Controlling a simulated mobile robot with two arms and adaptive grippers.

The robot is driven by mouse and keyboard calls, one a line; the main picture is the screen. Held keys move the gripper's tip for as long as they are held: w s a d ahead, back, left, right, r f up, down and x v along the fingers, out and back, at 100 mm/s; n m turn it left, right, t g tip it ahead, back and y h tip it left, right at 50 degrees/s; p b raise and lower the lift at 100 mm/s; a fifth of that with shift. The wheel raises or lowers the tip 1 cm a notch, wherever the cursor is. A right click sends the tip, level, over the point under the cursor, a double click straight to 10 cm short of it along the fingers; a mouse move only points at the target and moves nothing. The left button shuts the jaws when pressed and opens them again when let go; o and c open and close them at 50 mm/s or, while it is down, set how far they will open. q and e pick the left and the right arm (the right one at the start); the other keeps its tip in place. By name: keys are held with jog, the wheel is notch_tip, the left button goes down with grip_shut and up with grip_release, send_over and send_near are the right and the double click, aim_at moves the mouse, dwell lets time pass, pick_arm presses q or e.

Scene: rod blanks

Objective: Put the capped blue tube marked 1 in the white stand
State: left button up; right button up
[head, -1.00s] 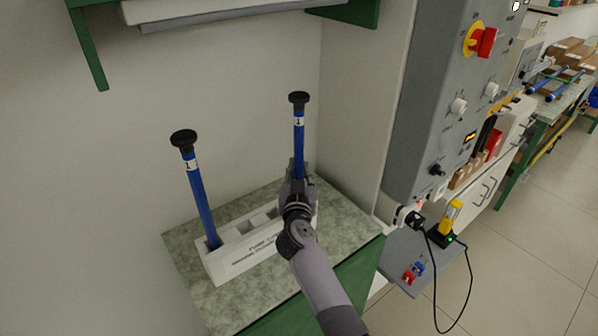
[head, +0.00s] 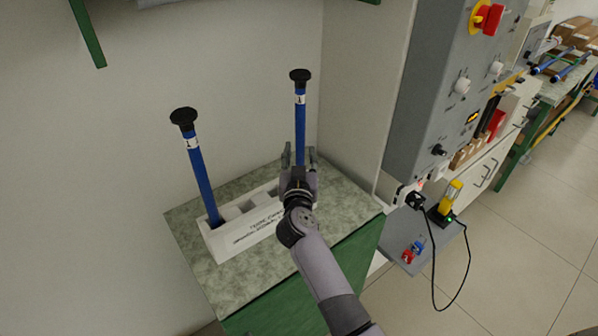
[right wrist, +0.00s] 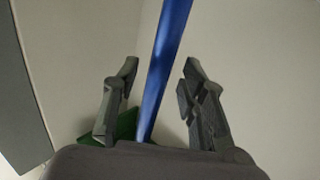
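The white stand (head: 236,240) with a row of square holes sits on a speckled counter. A blue tube with a black cap (head: 300,115) stands nearly upright at the stand's right end; its white label seems to read 1. Its foot is hidden behind my right gripper. A second black-capped blue tube (head: 203,180), its label also seeming to read 1, leans left in the stand's left end. My right gripper (head: 300,156) is open, with its fingers on either side of the right tube. In the right wrist view the tube (right wrist: 163,70) passes between the spread fingers, with gaps both sides. My left gripper is out of view.
The speckled counter top (head: 345,207) has free room right of the stand. A wall is behind it. A grey control panel (head: 430,110) rises at the right. A small shelf (head: 425,238) with a yellow device and a hanging black cable is beside the counter.

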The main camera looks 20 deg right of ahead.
jog(key=v, duration=1)
jog(key=shift+w+r, duration=0.1)
jog(key=shift+r, duration=0.05)
